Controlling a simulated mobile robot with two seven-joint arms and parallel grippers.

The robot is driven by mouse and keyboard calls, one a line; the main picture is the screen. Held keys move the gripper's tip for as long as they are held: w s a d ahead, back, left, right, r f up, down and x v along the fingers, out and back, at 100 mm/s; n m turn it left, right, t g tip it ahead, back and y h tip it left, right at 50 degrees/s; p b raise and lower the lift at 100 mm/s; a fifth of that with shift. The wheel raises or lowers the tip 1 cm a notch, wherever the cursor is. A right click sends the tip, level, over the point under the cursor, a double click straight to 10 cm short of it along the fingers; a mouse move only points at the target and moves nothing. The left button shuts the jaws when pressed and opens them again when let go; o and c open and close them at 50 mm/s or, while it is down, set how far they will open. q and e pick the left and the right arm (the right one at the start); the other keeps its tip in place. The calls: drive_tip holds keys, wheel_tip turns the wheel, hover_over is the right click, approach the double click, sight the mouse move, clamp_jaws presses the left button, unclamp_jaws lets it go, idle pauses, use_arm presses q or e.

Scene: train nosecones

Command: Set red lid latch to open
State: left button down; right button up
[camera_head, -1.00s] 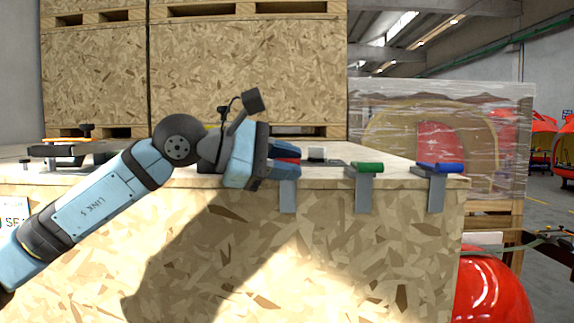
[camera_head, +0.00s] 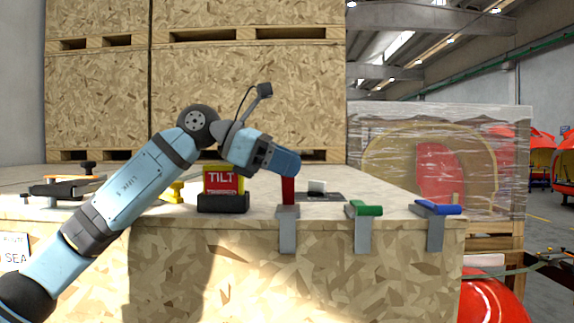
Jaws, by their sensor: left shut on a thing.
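The red latch (camera_head: 288,191) stands upright on its grey metal bracket (camera_head: 287,230) at the front edge of the wooden crate (camera_head: 380,265). My left gripper (camera_head: 287,168) is shut on the top of the red latch, and its fingers hide the upper end. The green latch (camera_head: 366,208) and the blue latch (camera_head: 438,208) lie flat on their own brackets to the right. My right gripper is not in view.
A red and yellow TILT indicator (camera_head: 222,182) in a dark base stands on the lid, left of the red latch. A small white block (camera_head: 317,186) lies behind it. A dark clamp-like tool (camera_head: 65,187) lies at the far left.

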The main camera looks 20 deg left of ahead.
use_arm(q)
drive_tip(key=shift+w+a+r, duration=0.1)
drive_tip(key=shift+w+r, duration=0.1)
drive_tip(key=shift+w, duration=0.25)
drive_tip(key=shift+w+r, duration=0.1)
drive_tip(key=c, duration=1.3)
unclamp_jaws()
drive_tip(key=o, duration=0.3)
drive_tip(key=shift+w, duration=0.1)
drive_tip(key=shift+w+a, duration=0.1)
drive_tip(key=shift+r, duration=0.1)
drive_tip(key=shift+s, duration=0.2)
